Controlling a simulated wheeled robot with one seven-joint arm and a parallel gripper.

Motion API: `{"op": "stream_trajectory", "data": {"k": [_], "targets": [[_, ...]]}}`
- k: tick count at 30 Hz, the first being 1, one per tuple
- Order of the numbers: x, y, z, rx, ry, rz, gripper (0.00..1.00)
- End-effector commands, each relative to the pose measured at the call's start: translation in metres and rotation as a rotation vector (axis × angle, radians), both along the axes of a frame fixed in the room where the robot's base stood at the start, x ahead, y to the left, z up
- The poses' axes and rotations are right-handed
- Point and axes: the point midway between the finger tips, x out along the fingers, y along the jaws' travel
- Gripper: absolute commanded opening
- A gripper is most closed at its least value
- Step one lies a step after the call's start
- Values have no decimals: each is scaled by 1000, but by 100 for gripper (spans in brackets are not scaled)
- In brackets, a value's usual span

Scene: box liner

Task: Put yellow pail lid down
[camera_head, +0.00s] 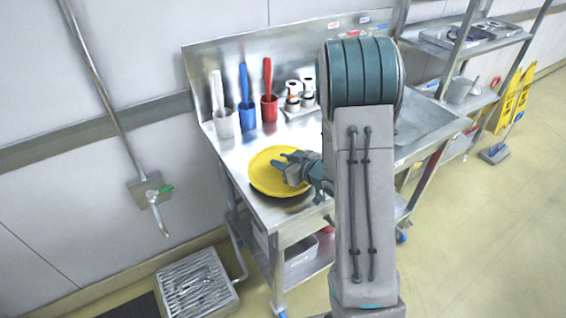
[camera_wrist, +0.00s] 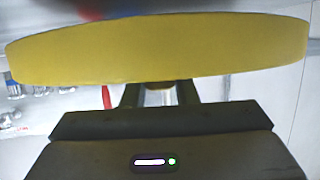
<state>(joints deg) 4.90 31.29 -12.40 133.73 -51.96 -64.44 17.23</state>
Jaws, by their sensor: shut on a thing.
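The yellow pail lid (camera_head: 262,179) is a round disc over the front left part of the steel sink table (camera_head: 236,155). A dark shadow shows below its near edge. My gripper (camera_head: 281,167) is over the lid and shut on it. In the wrist view the lid's yellow rim (camera_wrist: 160,50) spans the width of the picture, just beyond my gripper's fingers (camera_wrist: 160,95). The fingertips are hidden behind the rim. I cannot tell whether the lid touches the table.
White, blue and red cups (camera_head: 269,108) with brushes stand along the table's back, beside small bottles (camera_head: 293,102). A sink basin (camera_head: 418,125) is to the right of my arm. A shelf rack (camera_head: 470,90) and yellow floor signs (camera_head: 515,98) stand further right. A floor grate (camera_head: 197,285) lies at the lower left.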

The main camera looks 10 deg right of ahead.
Motion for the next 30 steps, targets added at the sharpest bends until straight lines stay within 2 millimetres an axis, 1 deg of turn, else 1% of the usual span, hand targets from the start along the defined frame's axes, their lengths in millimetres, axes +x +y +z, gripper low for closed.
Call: {"op": "stream_trajectory", "data": {"k": [3, 12, 26, 29, 30], "targets": [[0, 0, -8, 1, 0, 0, 4], [0, 0, -10, 0, -2, -1, 4], [0, 0, -25, 0, 3, -2, 4], [-1, 0, -25, 0, 6, -1, 4], [-2, 0, -26, 0, 8, 0, 34]]}}
